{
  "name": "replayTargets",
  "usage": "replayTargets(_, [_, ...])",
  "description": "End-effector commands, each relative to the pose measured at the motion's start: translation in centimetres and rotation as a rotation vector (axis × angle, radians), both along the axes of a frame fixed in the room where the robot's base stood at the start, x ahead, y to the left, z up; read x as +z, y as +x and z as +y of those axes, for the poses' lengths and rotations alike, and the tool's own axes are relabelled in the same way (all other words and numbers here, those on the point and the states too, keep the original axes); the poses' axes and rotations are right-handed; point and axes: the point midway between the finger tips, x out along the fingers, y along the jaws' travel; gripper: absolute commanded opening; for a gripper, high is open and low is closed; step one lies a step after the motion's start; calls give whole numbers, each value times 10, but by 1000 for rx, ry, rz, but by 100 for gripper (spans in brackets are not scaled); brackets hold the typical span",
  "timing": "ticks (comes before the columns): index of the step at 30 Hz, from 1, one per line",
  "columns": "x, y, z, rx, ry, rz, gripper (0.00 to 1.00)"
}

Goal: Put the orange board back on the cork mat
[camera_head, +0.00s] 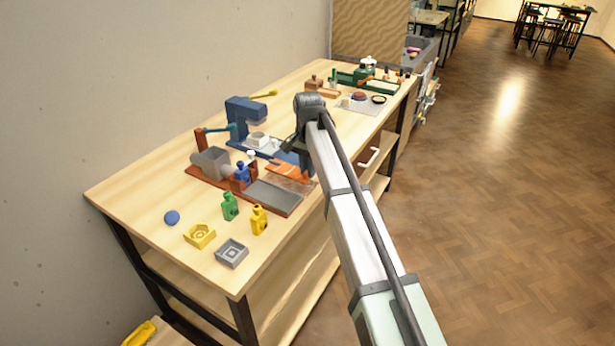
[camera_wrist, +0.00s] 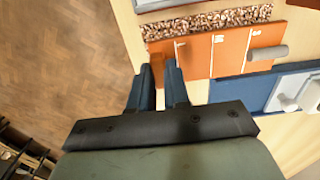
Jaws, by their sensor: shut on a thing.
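The orange board (camera_wrist: 232,45) is a flat plate with pale lines across it. In the wrist view my gripper (camera_wrist: 160,68) has its two dark fingers at the board's left end and is shut on it. A brown speckled strip, which looks like the cork mat (camera_wrist: 205,22), shows along the board's upper edge; the board may hide the rest. In the head view the orange board (camera_head: 287,171) is low over the table, just below my gripper (camera_head: 300,158). I cannot tell whether it touches the mat.
A grey cylinder (camera_wrist: 268,53) shows at the board's right end. A blue press (camera_head: 243,118) and a red-brown machine with a grey plate (camera_head: 273,197) stand close by. Green (camera_head: 230,206) and yellow (camera_head: 259,219) bottles stand nearer the front. The table's right edge is close.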

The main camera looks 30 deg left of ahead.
Motion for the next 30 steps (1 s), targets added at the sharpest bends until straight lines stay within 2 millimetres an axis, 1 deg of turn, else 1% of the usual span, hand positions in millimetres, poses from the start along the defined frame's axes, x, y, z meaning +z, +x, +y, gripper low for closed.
replayTargets(3, [-15,-1,0,0,-1,1,0])
replayTargets(7, [-29,0,0,0,-1,1,0])
replayTargets(20, [-35,0,0,0,0,0,0])
replayTargets(21, [-35,0,0,0,0,0,19])
replayTargets(28, [-34,0,0,0,0,0,41])
replayTargets(30, [-34,0,0,0,0,0,42])
